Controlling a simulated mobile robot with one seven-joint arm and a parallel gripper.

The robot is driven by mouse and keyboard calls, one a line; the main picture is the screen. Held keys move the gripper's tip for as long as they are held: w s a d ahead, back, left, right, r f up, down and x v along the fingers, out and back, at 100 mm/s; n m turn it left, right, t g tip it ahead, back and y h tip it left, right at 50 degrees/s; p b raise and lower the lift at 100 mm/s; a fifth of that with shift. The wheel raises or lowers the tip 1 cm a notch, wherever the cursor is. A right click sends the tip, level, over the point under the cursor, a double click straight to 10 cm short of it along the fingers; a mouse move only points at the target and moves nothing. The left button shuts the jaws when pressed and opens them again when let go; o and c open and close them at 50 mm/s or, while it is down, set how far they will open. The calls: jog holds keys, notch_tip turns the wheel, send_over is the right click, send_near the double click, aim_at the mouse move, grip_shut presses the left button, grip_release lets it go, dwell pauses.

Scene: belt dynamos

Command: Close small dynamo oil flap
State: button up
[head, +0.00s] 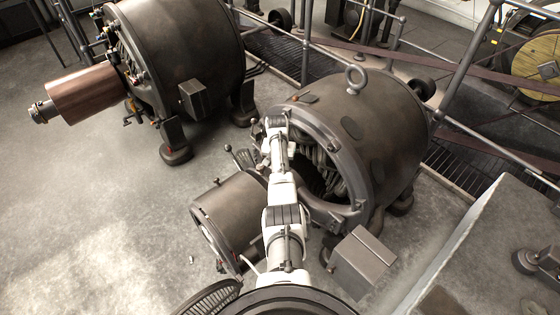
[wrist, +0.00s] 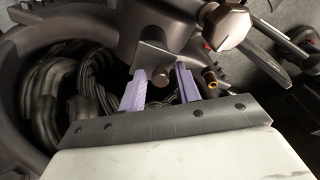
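The small dynamo (head: 350,130) stands in the middle of the head view, a dark drum with a lifting ring on top and an open front ring. My gripper (head: 268,135) is at the upper left of that front ring, mostly hidden by my arm. In the wrist view my gripper (wrist: 160,82) shows two purple fingers, spread apart with no object clearly held between them. I cannot tell for sure which part is the oil flap.
A larger dynamo (head: 185,50) with a copper-coloured cylinder (head: 85,95) stands at upper left. A grey box (head: 360,262) sits right of my arm. Dark coils (wrist: 50,90) and a brown hexagonal knob (wrist: 226,27) are near my fingers. Floor at left is clear.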

jog(key=shift+o, duration=0.5)
jog(key=shift+r, duration=0.1)
jog(key=shift+r, duration=0.15)
notch_tip(320, 180, up, 13)
jog(key=s, duration=0.2)
jog(key=shift+a+r+b, duration=0.15)
jog(key=shift+a+b, duration=0.1)
jog(key=shift+b, duration=0.1)
